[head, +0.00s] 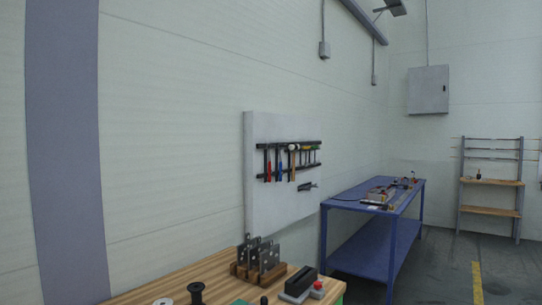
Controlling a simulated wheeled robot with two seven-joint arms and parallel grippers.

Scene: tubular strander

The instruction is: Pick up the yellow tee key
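No yellow tee key can be made out for certain in the head view. A grey tool board (260,205) on the left wall carries a dark rack with several hanging tools, some with red or blue handles. A small yellowish patch (306,147) shows at the top of the rack, right of a hammer (292,160); it is too small to identify. Neither of my grippers is in view.
A wooden workbench (190,275) in front holds upright metal plates (268,257), a black spool (196,292) and a box with a red button (317,289). A blue table (345,202) with equipment stands behind it. A shelf rack (490,182) stands at far right; floor between is clear.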

